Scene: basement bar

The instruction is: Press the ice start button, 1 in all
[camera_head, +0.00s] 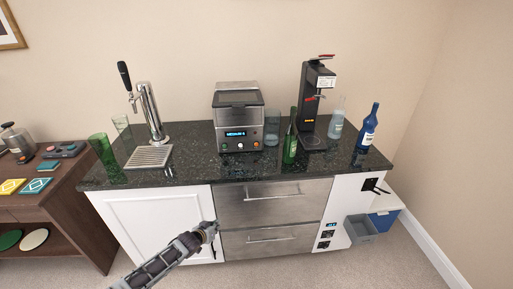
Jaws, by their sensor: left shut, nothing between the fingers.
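A steel countertop machine (238,118) with a lit blue display (236,133) stands at the back middle of the dark counter. Below its display is a row of small controls, with a green button (225,146) at the left and an orange-red one at the right. Their labels are too small to read, so I cannot tell which one is the ice start button. My left gripper (212,229) is shut and empty. It shows in front of the cabinet fronts, below the counter edge and apart from the machine. My right gripper is out of view.
On the counter (200,172) stand a beer tap (152,115), a green bottle (290,145), a black dispenser (310,100) and a blue bottle (367,130). Steel drawers (270,205) are below. A small control panel (327,236) sits right of them. A dark shelf (70,215) stands left.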

